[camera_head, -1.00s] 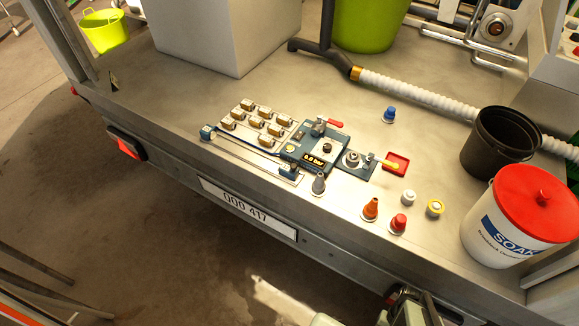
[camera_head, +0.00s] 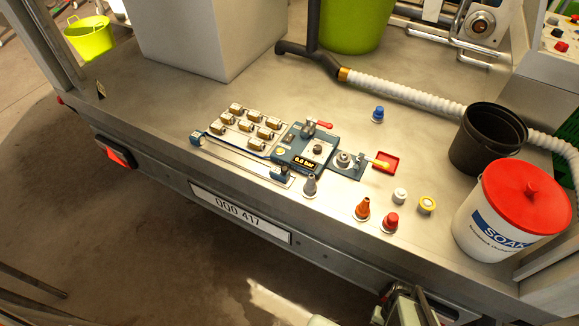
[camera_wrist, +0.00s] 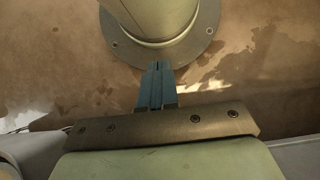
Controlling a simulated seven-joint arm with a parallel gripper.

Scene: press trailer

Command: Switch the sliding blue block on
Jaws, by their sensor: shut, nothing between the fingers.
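A rail lies along the front left edge of the blue valve panel (camera_head: 292,158) on the metal deck. I cannot tell for sure which of the two slides. My gripper (camera_wrist: 158,68) shows in the wrist view, its blue fingers shut together with nothing between them. The blocks are not in the wrist view. In the head view, only part of my arm shows at the bottom edge, well away from the rail.
A white hose (camera_head: 415,95) crosses behind.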

